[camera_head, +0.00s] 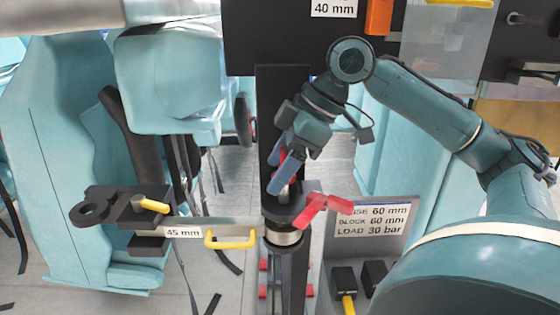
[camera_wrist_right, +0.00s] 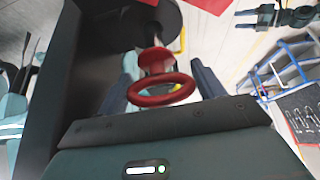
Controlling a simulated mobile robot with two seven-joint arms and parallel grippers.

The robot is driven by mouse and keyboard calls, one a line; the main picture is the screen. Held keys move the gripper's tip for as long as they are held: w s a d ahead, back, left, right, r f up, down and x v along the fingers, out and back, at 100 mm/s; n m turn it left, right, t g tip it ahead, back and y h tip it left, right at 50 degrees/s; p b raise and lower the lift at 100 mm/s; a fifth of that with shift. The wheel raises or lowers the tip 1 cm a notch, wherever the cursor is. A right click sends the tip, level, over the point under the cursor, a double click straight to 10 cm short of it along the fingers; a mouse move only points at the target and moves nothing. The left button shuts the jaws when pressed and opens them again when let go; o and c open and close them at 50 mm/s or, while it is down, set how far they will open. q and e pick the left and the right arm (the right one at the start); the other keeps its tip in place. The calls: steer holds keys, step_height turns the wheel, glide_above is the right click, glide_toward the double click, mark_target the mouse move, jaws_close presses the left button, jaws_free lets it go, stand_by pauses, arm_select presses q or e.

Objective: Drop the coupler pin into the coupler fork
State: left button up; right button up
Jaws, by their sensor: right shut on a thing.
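The coupler pin shows in the right wrist view as a red ring handle (camera_wrist_right: 160,98) with a red collar and pale shaft beyond it. My right gripper (camera_head: 283,178) is shut on the pin, its two blue-grey fingers either side of it; they also show in the wrist view. In the head view a bit of red and the pin's metal shaft (camera_head: 285,190) show at the fingers. The shaft points down at the dark rounded coupler fork (camera_head: 284,213). I cannot tell whether its tip is inside the hole. My left gripper is not in view.
A red lever (camera_head: 322,206) sticks out right of the fork. A black eye bracket (camera_head: 95,210) and a yellow handle (camera_head: 230,240) are at left. A label plate (camera_head: 372,225) stands at right.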

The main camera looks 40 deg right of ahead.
steer(key=shift+f+b, duration=0.75)
steer(key=shift+f, duration=0.4)
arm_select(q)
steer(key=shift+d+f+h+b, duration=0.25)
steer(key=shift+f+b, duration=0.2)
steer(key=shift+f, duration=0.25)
arm_select(e)
steer(key=shift+f, duration=0.55)
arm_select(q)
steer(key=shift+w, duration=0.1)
arm_select(e)
steer(key=o, duration=1.3)
